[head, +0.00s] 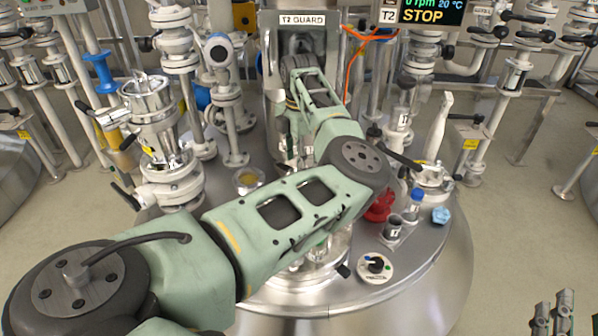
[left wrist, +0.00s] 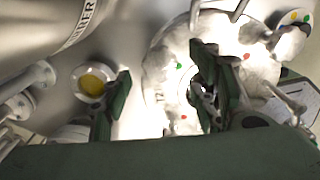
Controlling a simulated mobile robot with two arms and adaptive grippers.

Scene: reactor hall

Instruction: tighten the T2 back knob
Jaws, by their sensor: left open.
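The T2 reactor lid (head: 270,290) is in the middle of the head view, below the panel marked T2 GUARD (head: 303,20). My left arm reaches across it and hides much of its centre. My left gripper (left wrist: 160,80) is open, with its two green fingers apart over a bright white surface in the left wrist view. A pale round fitting (left wrist: 172,70) with red and green dots lies by the right finger. I cannot make out the back knob for certain. At the head view's bottom right corner, grey finger-like parts (head: 552,314) appear to be my right gripper, partly cut off.
A sight glass with yellow (head: 248,180) sits left of my arm. Tall valves and pipes crowd the back.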

